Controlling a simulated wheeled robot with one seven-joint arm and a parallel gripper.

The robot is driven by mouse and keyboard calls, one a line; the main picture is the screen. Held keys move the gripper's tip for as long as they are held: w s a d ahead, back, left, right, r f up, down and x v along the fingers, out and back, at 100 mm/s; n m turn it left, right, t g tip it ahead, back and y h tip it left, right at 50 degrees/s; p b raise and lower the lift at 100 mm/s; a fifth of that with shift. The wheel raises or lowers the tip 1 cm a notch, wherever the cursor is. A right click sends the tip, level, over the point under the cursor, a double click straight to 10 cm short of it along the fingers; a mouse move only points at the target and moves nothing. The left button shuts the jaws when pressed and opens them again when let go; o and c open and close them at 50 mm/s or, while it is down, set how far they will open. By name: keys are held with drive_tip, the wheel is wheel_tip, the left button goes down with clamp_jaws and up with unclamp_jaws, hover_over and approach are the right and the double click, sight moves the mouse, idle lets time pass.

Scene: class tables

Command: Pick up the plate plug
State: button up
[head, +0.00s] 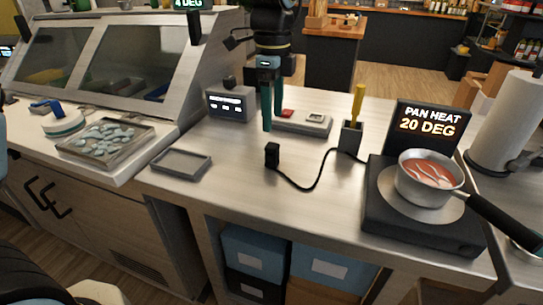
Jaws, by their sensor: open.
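The plate plug (272,155) is a small black block standing on the metal counter (235,195). A black cord (312,187) runs from it in a loop to the right, toward the dark hot plate (410,225). My gripper (272,122) points down with its teal fingers apart and nothing between them. In the head view its fingertips show just above the plug; the exact gap in depth cannot be told.
A pan of red sauce (430,170) sits on the hot plate, its handle toward the lower right. A grey holder with a yellow-handled tool (356,105) stands by the cord. A switch box (303,123) is behind the plug. An empty tray (180,163) lies left.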

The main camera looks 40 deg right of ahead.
sight(272, 145)
wheel_tip(272, 145, down, 5)
drive_tip(key=shift+d+f+p, duration=0.1)
drive_tip(key=shift+p, duration=0.35)
drive_tip(key=shift+w+d+f+p, duration=0.15)
drive_tip(key=shift+f+p, duration=0.4)
drive_tip(key=shift+f, duration=0.75)
drive_tip(key=shift+w+a+f+p, duration=0.15)
drive_tip(key=shift+f+p, duration=0.35)
drive_tip(key=shift+f, duration=0.8)
drive_tip(key=shift+d, duration=0.1)
drive_tip(key=shift+c, duration=0.4)
clamp_jaws()
